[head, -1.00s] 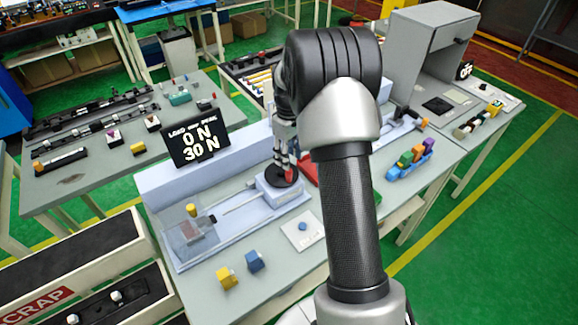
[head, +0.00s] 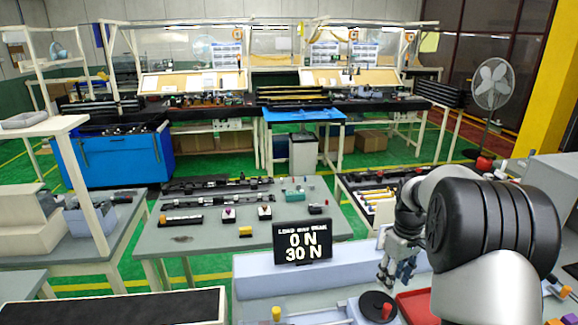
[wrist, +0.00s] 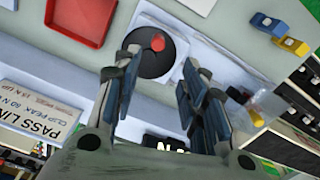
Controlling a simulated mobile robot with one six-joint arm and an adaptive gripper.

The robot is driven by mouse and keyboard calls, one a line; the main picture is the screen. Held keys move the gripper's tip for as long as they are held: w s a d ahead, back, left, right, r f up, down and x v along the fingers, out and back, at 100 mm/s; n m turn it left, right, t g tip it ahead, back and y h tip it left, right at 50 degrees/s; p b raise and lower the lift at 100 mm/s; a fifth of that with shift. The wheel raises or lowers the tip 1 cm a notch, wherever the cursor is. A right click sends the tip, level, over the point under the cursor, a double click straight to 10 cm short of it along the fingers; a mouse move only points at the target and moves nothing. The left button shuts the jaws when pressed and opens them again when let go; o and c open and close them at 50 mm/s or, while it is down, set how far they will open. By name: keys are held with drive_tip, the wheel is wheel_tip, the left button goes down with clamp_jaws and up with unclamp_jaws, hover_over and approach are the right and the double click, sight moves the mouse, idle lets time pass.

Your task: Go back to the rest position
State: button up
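My gripper (head: 400,272) hangs above the grey-blue test fixture, at the right of the head view. In the wrist view my gripper (wrist: 160,75) has its two fingers spread apart, with nothing between them. Below the fingers is a black round disc (wrist: 151,64) with a red knob (wrist: 157,42). The disc also shows in the head view (head: 370,308), low and apart from the fingers. My own arm hides much of the right side of the bench in the head view.
A red tray (wrist: 78,22) lies beside the disc. A blue clip (wrist: 268,22) and a yellow clip (wrist: 294,46) lie on the bench. A second bench (head: 200,238) stands behind, left of the fixture.

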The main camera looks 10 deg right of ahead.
drive_tip(key=s+a+r+m+t+b, duration=0.25)
drive_tip(key=s+a+r+b, duration=0.25)
drive_tip(key=s+a+r, duration=0.75)
drive_tip(key=s+a+f+t+b, duration=0.1)
drive_tip(key=s+a+f, duration=0.2)
drive_tip(key=s, duration=0.5)
drive_tip(key=s+a+f+t+b, duration=0.1)
drive_tip(key=s+a+f+b, duration=0.1)
drive_tip(key=s+a, duration=0.3)
drive_tip(key=s+f+m, duration=0.1)
drive_tip(key=s, duration=0.2)
drive_tip(key=shift+s+f, duration=0.2)
drive_tip(key=shift+f, duration=0.05)
drive_tip(key=shift+o, duration=0.2)
drive_tip(key=shift+w+r, duration=0.1)
